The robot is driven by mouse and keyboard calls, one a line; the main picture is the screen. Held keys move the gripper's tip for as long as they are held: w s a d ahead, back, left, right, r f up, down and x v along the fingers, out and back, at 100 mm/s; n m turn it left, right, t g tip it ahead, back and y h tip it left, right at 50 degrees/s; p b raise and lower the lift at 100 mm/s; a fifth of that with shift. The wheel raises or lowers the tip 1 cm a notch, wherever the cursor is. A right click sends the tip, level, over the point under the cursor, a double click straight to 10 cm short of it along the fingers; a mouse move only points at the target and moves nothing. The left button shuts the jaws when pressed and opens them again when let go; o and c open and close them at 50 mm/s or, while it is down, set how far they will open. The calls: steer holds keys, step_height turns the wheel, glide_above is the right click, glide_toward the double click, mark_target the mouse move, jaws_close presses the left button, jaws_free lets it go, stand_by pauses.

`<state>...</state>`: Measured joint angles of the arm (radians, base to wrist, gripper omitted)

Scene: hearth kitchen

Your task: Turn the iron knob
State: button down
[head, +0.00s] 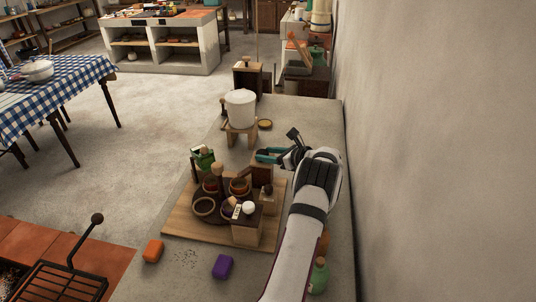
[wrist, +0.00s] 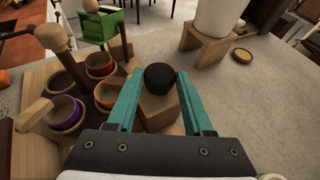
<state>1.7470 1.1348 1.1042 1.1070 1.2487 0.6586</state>
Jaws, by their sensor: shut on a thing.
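The iron knob (wrist: 160,77) is a dark, round knob on top of a wooden block (wrist: 158,108) in the wrist view. My gripper (head: 268,155) reaches over that block from the right in the head view. Its two teal fingers stand on either side of the knob, shut on it. In the head view the block (head: 262,173) shows below the fingers at the back right of a wooden board (head: 178,228). The knob itself is hidden or too small to tell there.
Several round bowls (head: 204,207) and a green box (head: 204,158) stand on the board. A white pot (head: 240,103) on a wooden stand is behind. An orange block (head: 153,251), a purple block (head: 222,267) and a green bottle (head: 319,275) are in front. A wall (head: 430,150) rises at right.

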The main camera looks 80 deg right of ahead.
steer(key=shift+s+d+n+t+y, duration=0.1)
steer(key=shift+n+t+y, duration=0.3)
steer(key=shift+n+y, duration=0.3)
steer(key=shift+c, duration=1.5)
jaws_free()
steer(key=shift+r+m+g+h, duration=0.1)
steer(key=shift+m+g+h, duration=0.3)
steer(key=shift+m+h, duration=0.3)
steer(key=v, duration=0.7)
steer(key=w+a+r+n+y, duration=0.2)
steer(key=w+a+n+y, duration=0.1)
steer(key=w+a, duration=0.4)
steer(key=w+a+r+n+g+y, duration=0.1)
steer(key=w+a+r+n+y, duration=0.2)
steer(key=w+a+n, duration=0.2)
steer(key=w+a+r+n+y, duration=0.2)
steer(key=w+a+n+y, duration=0.1)
steer(key=w+a, duration=0.7)
steer(key=w+n, duration=0.1)
steer(key=w, duration=0.2)
steer(key=shift+w+a+r+g, duration=0.25)
steer(key=shift+w+r+g, duration=0.1)
steer(key=shift+g, duration=0.05)
